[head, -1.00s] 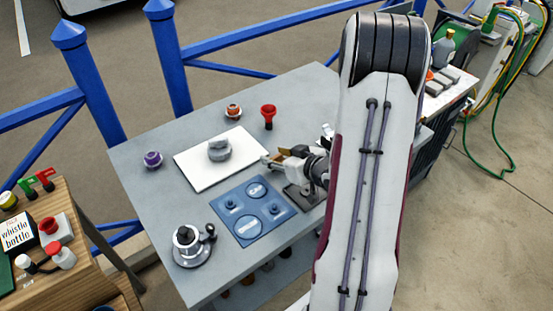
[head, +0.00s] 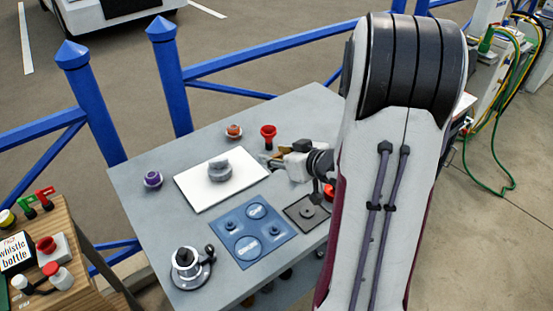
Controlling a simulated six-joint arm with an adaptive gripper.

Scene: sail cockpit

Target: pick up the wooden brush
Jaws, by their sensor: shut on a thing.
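My gripper (head: 272,159) is at the right of the grey table, above the area between the white board and the dark square plate. Its jaws are shut on a small tan-brown piece (head: 265,157), which I take for the wooden brush. Most of the brush is hidden by the jaws or too small to make out. My arm covers the right side of the table.
The grey table (head: 150,210) holds a white board (head: 190,190) with a grey round object (head: 220,171), a blue mat (head: 252,232), a dark square plate (head: 291,211), a red cup (head: 268,134) and a silver winch-like piece (head: 187,265). Blue railings (head: 170,75) stand behind.

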